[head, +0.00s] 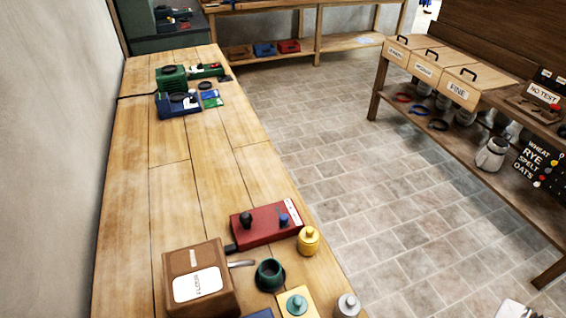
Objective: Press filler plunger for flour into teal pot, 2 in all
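A brown wooden box (208,257) with a white label reading FLOUR (198,284) stands on the bench at the lower middle. A short grey metal piece (241,263) sticks out from its right side toward the teal pot. I cannot tell whether this is the plunger. The dark teal pot (269,272) stands just right of the box, apart from it, with a dark opening on top. Its contents cannot be made out. My gripper is not identifiable in view.
A red box (266,226) with a black and a blue knob lies behind the pot. A yellow lidded pot (308,241), a yellow block with a teal knob (296,304) and a grey lidded pot (348,306) stand nearby. The bench middle (195,190) is clear. Pale metal shows at bottom right.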

